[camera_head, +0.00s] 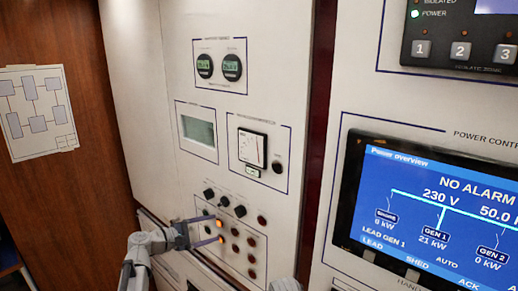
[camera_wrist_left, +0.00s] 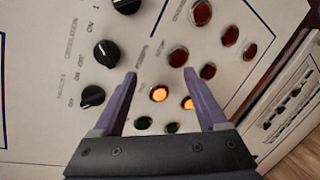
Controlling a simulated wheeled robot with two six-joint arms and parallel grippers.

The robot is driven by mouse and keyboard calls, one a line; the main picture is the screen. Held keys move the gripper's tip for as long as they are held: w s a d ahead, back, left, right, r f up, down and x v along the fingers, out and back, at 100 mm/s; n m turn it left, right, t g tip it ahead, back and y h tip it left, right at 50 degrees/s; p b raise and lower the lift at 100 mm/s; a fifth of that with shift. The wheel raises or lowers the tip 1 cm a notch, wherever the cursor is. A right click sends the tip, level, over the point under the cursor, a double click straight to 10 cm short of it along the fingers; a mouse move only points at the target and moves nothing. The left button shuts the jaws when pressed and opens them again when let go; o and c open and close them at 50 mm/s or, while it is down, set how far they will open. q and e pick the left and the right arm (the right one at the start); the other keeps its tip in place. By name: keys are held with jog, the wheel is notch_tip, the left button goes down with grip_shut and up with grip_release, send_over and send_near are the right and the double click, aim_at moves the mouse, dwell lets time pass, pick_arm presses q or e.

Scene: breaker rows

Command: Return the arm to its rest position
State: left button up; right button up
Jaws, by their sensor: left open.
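My left arm (camera_head: 138,258) comes in from the bottom left of the head view. Its gripper (camera_head: 218,229) is open and empty in front of the lower switch panel, by the rows of indicator lamps. In the left wrist view the two purple fingers (camera_wrist_left: 160,74) stand apart, with a lit orange lamp (camera_wrist_left: 158,93) seen between them. A second lit orange lamp (camera_wrist_left: 187,103) is beside the right finger. Whether the fingers touch the panel cannot be told. My right gripper does not show.
Black rotary knobs (camera_wrist_left: 106,53) sit beside red lamps (camera_wrist_left: 201,13) on the panel. Above are a square meter (camera_head: 252,148) and a grey display (camera_head: 198,130). A large blue power screen (camera_head: 440,215) is to the right. A paper diagram (camera_head: 37,112) hangs on the wood wall.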

pick_arm(q)
jog(key=s+d+f+m+g+y+b, duration=0.35)
jog(key=s+d+f+m+g, duration=0.55)
jog(key=s+d+f, duration=0.65)
jog(key=s+a+f+m+g+y+b, duration=0.1)
jog(key=s+a+f+m+y, duration=0.1)
jog(key=s+f+m+y, duration=0.5)
jog(key=s+m+y, duration=0.2)
jog(key=s+m, duration=0.1)
jog(key=s, duration=0.1)
jog(key=shift+s+a+g, duration=0.2)
jog(key=shift+s+g, duration=0.05)
jog(key=shift+g, duration=0.05)
